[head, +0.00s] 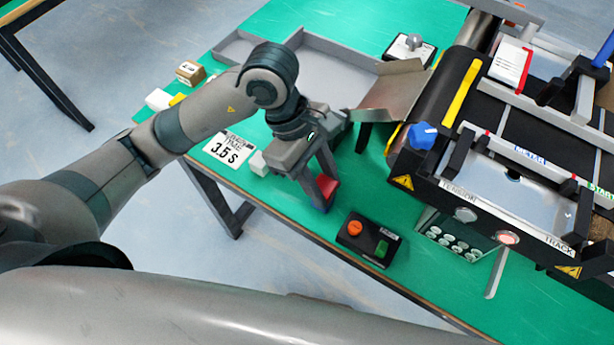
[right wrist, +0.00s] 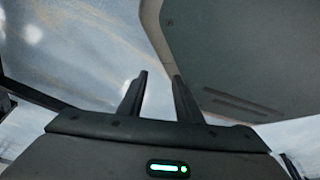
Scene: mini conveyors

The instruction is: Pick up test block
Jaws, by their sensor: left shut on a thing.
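My left gripper (head: 322,196) points down over the green table, in front of the metal chute. I cannot tell whether the block touches the table. My right gripper (right wrist: 160,74) shows only in the right wrist view. Its two fingers stand apart with nothing between them.
The mini conveyor (head: 435,95) fills the right side. A control box with an orange knob (head: 355,228) sits near the table's front edge. A "3.5 S" card (head: 229,148) and a small white block (head: 258,163) lie left of the gripper. A grey tray (head: 335,65) lies behind.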

